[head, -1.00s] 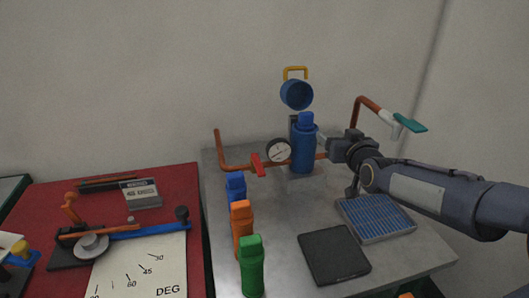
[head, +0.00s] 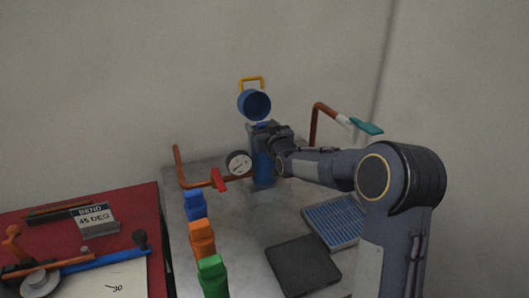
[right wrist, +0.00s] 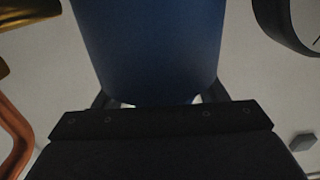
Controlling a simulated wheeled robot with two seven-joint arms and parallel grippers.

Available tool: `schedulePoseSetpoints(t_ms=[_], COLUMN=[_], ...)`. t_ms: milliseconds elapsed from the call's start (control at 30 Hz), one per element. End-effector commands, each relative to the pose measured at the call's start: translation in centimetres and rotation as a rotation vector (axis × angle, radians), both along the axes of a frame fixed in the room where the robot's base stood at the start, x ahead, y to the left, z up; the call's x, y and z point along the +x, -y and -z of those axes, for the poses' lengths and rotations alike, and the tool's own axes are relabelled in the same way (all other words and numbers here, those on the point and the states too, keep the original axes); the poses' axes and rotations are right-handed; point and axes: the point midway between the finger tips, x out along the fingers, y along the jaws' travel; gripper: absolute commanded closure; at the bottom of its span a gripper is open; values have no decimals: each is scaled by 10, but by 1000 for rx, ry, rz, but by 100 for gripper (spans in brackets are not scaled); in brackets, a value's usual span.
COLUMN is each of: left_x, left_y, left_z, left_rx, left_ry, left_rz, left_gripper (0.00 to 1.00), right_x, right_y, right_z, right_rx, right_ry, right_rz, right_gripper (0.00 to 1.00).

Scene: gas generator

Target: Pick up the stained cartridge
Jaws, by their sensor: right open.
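A blue canister (head: 263,170) stands upright on the grey table, under an open blue lid (head: 254,103) with a yellow handle. A small blue top (head: 261,125) shows beside my right gripper (head: 268,135), which is at the canister's upper end. The right gripper is open. In the right wrist view a large blue surface (right wrist: 150,45) lies between its dark fingers (right wrist: 157,98); I cannot tell whether they touch it. Blue (head: 195,205), orange (head: 202,240) and green (head: 211,277) cartridges stand in a row at the table's left. No stain can be made out. My left gripper is out of view.
A gauge (head: 239,163) and red valve (head: 218,180) sit on the copper pipe left of the canister. A teal-handled pipe (head: 365,127) rises at right. A blue-ribbed tray (head: 333,220) and dark plate (head: 303,265) lie in front. A red bench (head: 140,200) is at left.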

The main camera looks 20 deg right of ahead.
Motion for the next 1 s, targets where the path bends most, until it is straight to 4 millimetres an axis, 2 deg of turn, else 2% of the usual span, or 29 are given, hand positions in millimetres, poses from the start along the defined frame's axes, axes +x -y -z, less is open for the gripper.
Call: schedulePoseSetpoints(t_ms=[133,600,867,1000], left_x=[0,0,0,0], left_y=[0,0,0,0], left_z=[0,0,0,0], left_rx=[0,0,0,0], left_ry=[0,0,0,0], left_rz=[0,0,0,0], left_gripper=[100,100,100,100], right_x=[0,-1,-1,0], right_y=[0,0,0,-1], right_z=[0,0,-1,-9], right_rx=[0,0,0,0], right_ry=[0,0,1,3], right_rz=[0,-1,-1,-1], right_gripper=[36,97,97,97])
